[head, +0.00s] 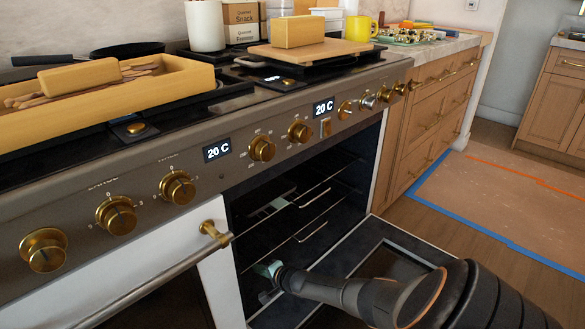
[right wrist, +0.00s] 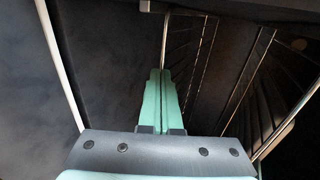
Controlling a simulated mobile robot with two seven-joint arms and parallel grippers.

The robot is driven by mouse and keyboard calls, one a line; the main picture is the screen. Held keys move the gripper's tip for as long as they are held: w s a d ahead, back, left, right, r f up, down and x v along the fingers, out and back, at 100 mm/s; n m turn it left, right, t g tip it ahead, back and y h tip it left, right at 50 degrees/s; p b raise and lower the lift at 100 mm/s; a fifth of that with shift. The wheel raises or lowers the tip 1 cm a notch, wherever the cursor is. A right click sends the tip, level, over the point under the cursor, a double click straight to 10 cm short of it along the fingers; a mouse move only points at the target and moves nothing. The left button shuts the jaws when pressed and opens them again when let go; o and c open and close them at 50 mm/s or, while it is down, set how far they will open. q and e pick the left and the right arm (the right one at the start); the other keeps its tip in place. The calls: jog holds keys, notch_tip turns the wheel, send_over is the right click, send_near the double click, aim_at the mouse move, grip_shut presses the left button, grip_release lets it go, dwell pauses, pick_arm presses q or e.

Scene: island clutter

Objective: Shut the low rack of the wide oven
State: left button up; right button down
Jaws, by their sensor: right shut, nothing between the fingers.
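The wide oven (head: 205,185) has its right compartment open, with the door (head: 385,250) folded down. Inside the dark cavity, the front bars of racks show at two heights, an upper one (head: 315,198) and a lower one (head: 312,232). My right arm reaches in low over the open door. My right gripper (head: 268,269) is at the left part of the opening, below those bars. In the right wrist view its green fingers (right wrist: 160,88) are together and empty, beside metal rack bars (right wrist: 245,85). I cannot tell whether they touch the rack. My left gripper is out of view.
The left oven door's handle (head: 160,285) sticks out left of the opening. Wooden drawers (head: 432,115) adjoin on the right.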

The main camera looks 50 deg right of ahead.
pick_arm(q)
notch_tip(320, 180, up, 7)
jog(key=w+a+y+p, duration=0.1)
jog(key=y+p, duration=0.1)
jog(key=p, duration=0.6)
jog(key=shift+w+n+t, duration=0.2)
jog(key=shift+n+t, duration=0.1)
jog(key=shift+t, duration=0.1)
pick_arm(e)
jog(key=v, duration=1.1)
jog(key=shift+r, duration=0.1)
